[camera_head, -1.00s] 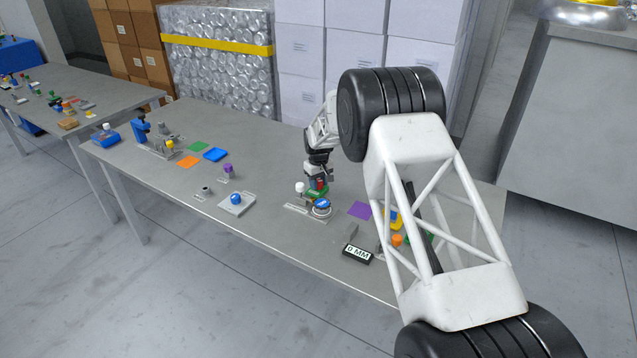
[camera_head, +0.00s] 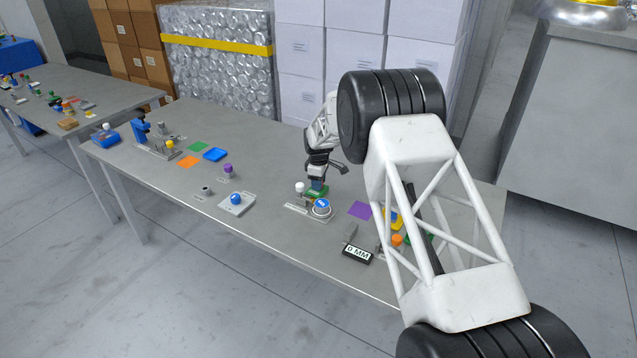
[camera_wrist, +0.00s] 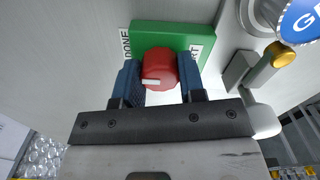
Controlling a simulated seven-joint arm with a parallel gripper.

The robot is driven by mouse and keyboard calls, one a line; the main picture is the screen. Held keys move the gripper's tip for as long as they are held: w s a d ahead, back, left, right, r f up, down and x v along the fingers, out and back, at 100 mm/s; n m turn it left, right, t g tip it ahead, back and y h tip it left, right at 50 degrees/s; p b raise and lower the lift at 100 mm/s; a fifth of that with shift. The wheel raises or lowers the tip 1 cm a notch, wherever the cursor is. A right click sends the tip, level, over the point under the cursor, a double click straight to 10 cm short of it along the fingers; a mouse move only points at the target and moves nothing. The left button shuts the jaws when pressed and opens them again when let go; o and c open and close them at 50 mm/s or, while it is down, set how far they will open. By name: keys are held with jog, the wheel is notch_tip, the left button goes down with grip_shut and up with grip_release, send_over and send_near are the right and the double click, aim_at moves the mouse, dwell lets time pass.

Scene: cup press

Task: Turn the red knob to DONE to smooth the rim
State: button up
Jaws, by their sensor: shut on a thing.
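The red knob (camera_wrist: 160,62) sits on a green block (camera_wrist: 205,42) in the wrist view. A white mark shows on the knob's lower edge, on the side toward my palm. The label DONE (camera_wrist: 126,46) is left of the knob; a partly hidden label ending in RT (camera_wrist: 195,52) is right of it. My gripper (camera_wrist: 160,72) is shut on the knob, one blue finger on each side. In the head view my gripper (camera_head: 318,184) is over the green block (camera_head: 316,193), and the knob is hidden there. A blue disc with a white ring (camera_head: 321,206) is just in front.
A white-topped post (camera_head: 299,187) stands close left of the green block. A purple square (camera_head: 360,210) and a display reading 0 MM (camera_head: 357,254) lie to the right. A blue dome on a plate (camera_head: 236,199) is left. My arm hides the table's right part.

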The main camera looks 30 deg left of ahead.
dwell(0.4)
jog(key=o, duration=0.9)
jog(key=shift+o, duration=0.2)
jog(key=shift+r, duration=3.95)
jog(key=shift+d, duration=0.1)
